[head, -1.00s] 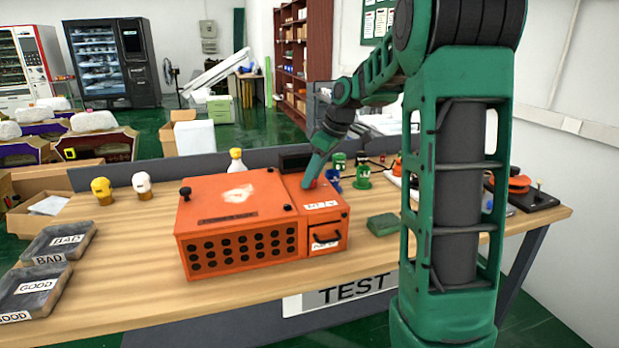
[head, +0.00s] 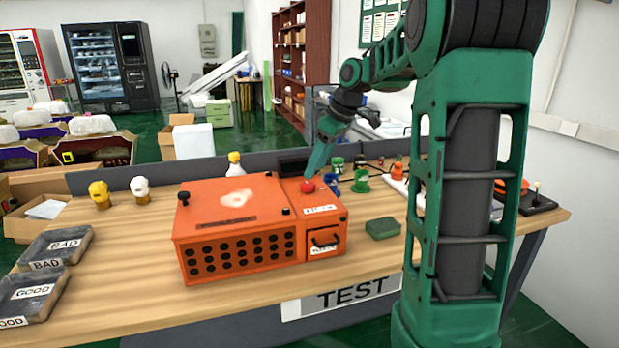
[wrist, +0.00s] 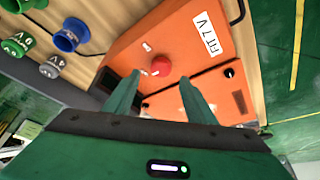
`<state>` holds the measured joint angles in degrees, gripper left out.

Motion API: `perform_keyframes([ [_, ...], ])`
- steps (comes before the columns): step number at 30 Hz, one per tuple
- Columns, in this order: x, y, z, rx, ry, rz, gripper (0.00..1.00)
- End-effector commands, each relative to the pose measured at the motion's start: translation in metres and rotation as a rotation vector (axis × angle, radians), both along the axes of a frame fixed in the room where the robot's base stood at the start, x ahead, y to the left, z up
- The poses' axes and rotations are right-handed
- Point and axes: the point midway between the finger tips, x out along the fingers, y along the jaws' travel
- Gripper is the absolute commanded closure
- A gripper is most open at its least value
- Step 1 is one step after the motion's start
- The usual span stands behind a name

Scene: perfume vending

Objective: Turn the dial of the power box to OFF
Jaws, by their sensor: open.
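My gripper (head: 318,168) is above and just behind the dial in the head view. In the wrist view my two green fingers (wrist: 158,92) are spread apart and empty, with the dial showing beyond the gap between their tips. The fingers look apart from the dial. The dial's setting is too small to read.
Several coloured spools (wrist: 66,40) stand beside the box. A green block (head: 383,228) lies to its right. Yellow (head: 99,194) and white (head: 140,190) capped items stand at left, near the GOOD (head: 62,299) and BAD trays. Bare bench lies in front of the box.

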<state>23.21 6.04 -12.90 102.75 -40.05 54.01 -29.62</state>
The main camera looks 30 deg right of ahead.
Motion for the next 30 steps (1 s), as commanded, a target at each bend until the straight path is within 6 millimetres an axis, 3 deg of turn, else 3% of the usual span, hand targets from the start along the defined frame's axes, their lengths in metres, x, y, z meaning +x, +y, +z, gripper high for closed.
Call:
perform_keyframes([
  [3, -0.006, -0.005, 0.02, -0.002, -0.002, -0.001, 0.5],
  [10, -0.015, -0.01, 0.044, 0.0, -0.001, 0.0, 0.5],
  [30, -0.017, -0.009, 0.048, 0.001, 0.002, -0.004, 0.5],
])
